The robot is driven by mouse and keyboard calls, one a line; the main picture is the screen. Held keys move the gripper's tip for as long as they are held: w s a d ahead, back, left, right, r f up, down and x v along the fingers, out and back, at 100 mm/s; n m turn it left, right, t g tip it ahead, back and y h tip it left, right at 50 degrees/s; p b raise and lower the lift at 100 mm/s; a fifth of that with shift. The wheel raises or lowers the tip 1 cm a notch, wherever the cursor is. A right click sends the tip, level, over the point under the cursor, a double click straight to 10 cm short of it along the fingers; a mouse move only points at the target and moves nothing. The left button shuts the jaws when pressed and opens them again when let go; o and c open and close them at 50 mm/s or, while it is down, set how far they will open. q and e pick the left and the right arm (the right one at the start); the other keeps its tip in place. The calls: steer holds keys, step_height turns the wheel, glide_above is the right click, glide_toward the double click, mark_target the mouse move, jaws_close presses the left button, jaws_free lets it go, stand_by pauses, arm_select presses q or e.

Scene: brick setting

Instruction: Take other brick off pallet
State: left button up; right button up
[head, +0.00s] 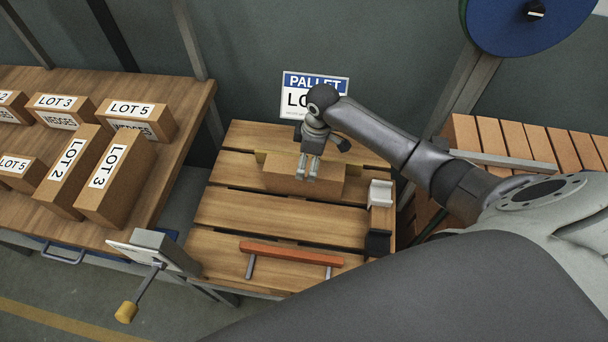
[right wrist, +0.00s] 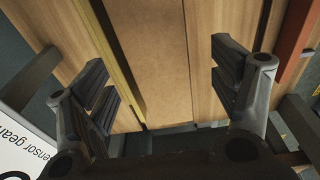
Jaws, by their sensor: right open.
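A plain brown brick (head: 283,183) lies on the slatted wooden pallet (head: 240,208), across its upper middle. My right gripper (head: 308,172) points down over the brick, its fingers covering part of it. In the right wrist view the gripper (right wrist: 163,90) is open, with one finger on each side of the brick (right wrist: 155,55). Gaps show between the fingers and the brick, and nothing is held. How far the fingertips are above the pallet is hard to tell. My left gripper is not in view.
An orange bar (head: 290,254) on legs stands at the pallet's front. A yellow strip (right wrist: 112,60) runs beside the brick. A grey holder (head: 380,194) stands at right, a sign (head: 298,82) behind.

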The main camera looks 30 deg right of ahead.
steer(key=shift+w+a+f+p, duration=0.1)
steer(key=shift+w+f+p, duration=0.1)
steer(key=shift+f, duration=0.35)
steer(key=shift+w+a+f+p, duration=0.1)
steer(key=shift+f+p, duration=0.1)
steer(key=shift+f, duration=0.3)
steer(key=f, duration=0.3)
steer(key=shift+w+a, duration=0.15)
steer(key=shift+a, duration=0.05)
steer(key=shift+f, duration=0.2)
jaws_close()
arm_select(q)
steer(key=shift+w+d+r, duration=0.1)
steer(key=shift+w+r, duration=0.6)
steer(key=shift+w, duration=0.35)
arm_select(e)
steer(key=shift+w+r, duration=0.1)
steer(key=shift+w, duration=0.05)
